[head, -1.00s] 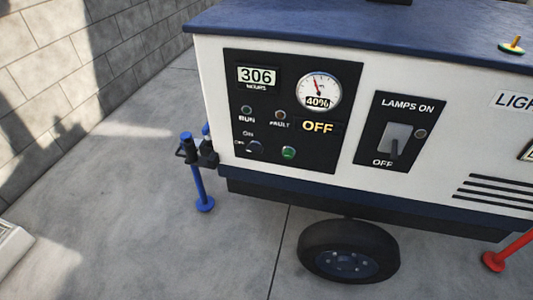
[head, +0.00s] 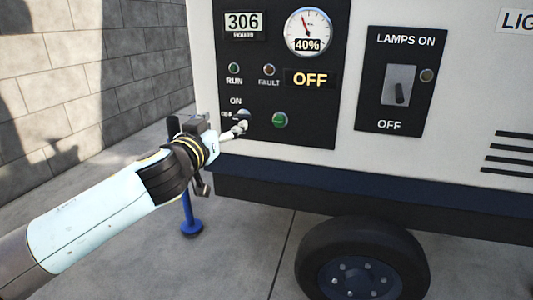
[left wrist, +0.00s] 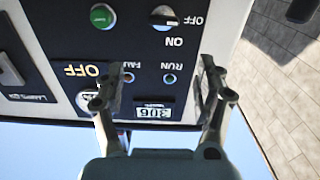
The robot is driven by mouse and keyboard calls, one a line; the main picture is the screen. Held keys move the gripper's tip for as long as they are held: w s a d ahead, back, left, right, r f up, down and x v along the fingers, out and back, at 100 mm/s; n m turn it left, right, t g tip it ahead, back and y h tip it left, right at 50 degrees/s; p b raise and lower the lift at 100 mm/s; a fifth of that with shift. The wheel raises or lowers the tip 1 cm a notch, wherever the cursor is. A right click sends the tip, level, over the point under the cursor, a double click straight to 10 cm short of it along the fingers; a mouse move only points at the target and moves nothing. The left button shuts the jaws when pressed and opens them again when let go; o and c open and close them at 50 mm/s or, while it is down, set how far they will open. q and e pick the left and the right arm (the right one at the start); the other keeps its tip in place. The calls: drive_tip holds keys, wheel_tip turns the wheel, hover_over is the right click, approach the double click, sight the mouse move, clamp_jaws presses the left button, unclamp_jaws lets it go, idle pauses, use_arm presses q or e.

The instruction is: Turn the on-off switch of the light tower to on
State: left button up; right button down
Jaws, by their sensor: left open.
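The light tower (head: 215,158) is a white and blue trailer with a black control panel (head: 262,85). Its on-off switch (head: 243,114) is a small round knob at the panel's lower left, under the word ON. My left gripper (head: 240,127) is in front of the knob and partly hides it in the head view. In the left wrist view, which is upside down, the switch (left wrist: 163,18) shows beyond my open left gripper (left wrist: 160,82), with nothing between the fingers. I cannot tell if they touch the panel. The display (head: 310,78) reads OFF. My right gripper is not in view.
A green button (head: 280,120) is just right of the switch. Further right is the lamps lever (head: 400,93), pointing down to OFF. A gauge (head: 308,32) reads 40%. A blue jack stand (head: 190,215) and black hitch parts are below and left. A wheel (head: 362,268) stands below.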

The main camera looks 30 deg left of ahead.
sight(241, 118)
use_arm(q)
drive_tip(key=x, duration=0.3)
drive_tip(key=f+b+x, duration=0.1)
drive_tip(key=x, duration=0.3)
drive_tip(key=f+b+x, duration=0.1)
drive_tip(key=x, duration=0.3)
drive_tip(key=shift+w+a, duration=0.15)
drive_tip(key=shift+a, duration=0.05)
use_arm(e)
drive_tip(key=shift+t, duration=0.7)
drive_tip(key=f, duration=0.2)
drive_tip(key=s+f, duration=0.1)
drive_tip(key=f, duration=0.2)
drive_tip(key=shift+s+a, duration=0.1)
